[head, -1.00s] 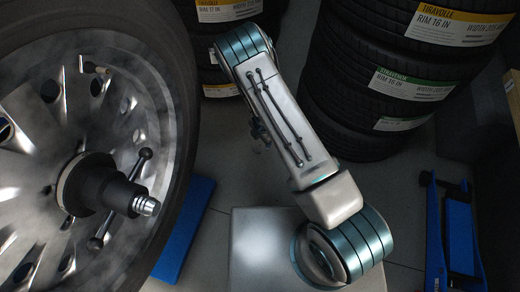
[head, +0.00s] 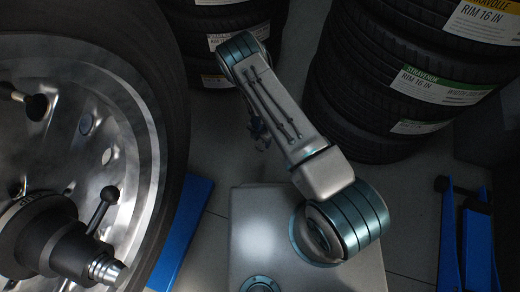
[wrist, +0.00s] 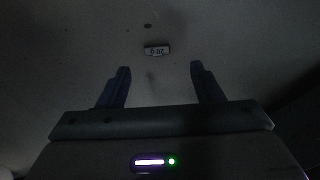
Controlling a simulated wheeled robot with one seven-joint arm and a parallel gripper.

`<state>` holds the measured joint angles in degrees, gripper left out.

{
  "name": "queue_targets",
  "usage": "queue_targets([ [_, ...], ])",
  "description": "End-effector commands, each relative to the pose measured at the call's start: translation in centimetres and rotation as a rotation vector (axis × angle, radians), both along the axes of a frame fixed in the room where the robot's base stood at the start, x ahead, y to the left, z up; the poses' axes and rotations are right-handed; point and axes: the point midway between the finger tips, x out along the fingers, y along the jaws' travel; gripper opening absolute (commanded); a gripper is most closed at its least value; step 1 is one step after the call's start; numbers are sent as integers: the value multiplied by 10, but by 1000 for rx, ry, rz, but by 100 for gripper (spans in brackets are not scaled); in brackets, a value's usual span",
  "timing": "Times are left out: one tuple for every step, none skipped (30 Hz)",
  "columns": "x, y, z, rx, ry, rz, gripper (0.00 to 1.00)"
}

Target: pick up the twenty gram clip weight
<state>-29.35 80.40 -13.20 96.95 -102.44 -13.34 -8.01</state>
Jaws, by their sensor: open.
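The twenty gram clip weight (wrist: 157,50) is a small pale piece with a dark edge, marked "20 g" upside down. In the wrist view it lies on a dim grey surface, ahead of my gripper and roughly centred between the fingers. My gripper (wrist: 158,80) is open and empty, its two fingers well apart, and the weight is beyond the fingertips, not touching them. I cannot tell the height of the gap. In the head view I cannot make out the weight, and my arm is reaching away with its end hidden.
A large wheel with a metal rim (head: 125,150) and a clamping hub (head: 60,235) fills the left. Tyre stacks stand at the back and right (head: 380,110). A blue stand (head: 465,240) is at the far right. Some grey floor is clear.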

Motion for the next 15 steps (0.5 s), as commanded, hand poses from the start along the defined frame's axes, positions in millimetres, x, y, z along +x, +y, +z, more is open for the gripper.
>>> queue_targets([
  [-1,0,-11,0,1,0,60],
  [-1,0,-13,0,1,1,60],
  [0,1,-16,1,1,1,60],
  [0,1,-17,1,0,1,60],
  [0,1,-18,1,-1,2,60],
  [0,1,-19,1,-1,2,60],
  [0,1,-20,1,-1,2,60],
  [0,2,-21,1,-1,3,60],
  [0,2,-23,1,-1,3,60],
  [1,2,-25,0,0,2,60],
  [1,2,-28,0,0,2,60],
  [1,2,-33,0,0,2,60],
  [2,2,-37,0,0,3,60],
  [2,2,-41,-1,1,4,60],
  [3,2,-46,0,0,5,60],
])
